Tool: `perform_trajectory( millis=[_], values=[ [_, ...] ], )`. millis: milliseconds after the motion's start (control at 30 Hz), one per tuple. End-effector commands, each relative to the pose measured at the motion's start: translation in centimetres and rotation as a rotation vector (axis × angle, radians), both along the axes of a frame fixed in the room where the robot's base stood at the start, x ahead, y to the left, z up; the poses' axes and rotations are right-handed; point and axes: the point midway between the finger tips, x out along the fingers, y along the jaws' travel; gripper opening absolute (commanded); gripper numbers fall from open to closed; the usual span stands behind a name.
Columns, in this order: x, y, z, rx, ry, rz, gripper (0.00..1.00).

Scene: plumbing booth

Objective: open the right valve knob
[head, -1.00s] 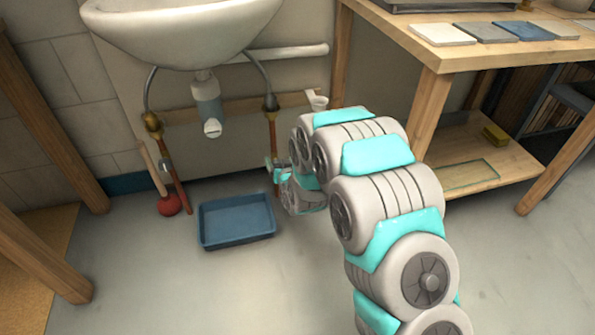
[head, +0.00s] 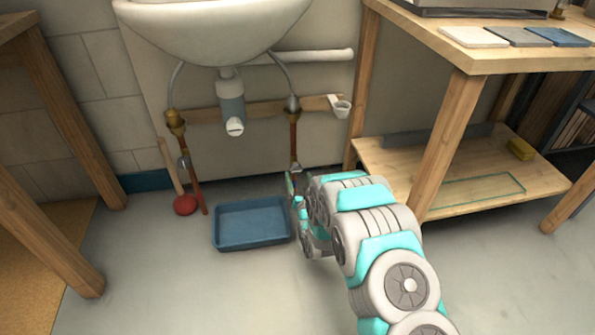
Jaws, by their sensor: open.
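The right copper pipe (head: 293,141) comes down under the white sink (head: 215,27) from a brass-and-grey fitting. The right valve knob (head: 296,168) shows only as a small grey piece low on this pipe, and much of it is hidden or too small to make out. My gripper (head: 292,187) is open, just below and in front of that spot, at the right end of the blue tray. I cannot tell whether its fingers touch the knob or go around it. The left pipe has its own grey valve (head: 184,162).
The blue tray (head: 250,239) lies on the floor under the sink. A red plunger (head: 185,205) stands by the left pipe. A wooden workbench (head: 470,58) with a low shelf (head: 395,160) is at the right. The floor in front is clear.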

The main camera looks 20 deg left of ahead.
Motion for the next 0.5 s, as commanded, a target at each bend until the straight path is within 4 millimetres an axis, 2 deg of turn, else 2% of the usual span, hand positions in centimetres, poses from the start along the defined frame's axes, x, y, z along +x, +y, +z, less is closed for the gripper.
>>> perform_trajectory(
  millis=[233, 500],
  values=[
    [2.9, 1.8, 0.1, 0.003, -0.004, 0.000, 0.81],
    [3.9, 2.4, 0.0, -0.001, 0.001, 0.000, 0.81]
  ],
)
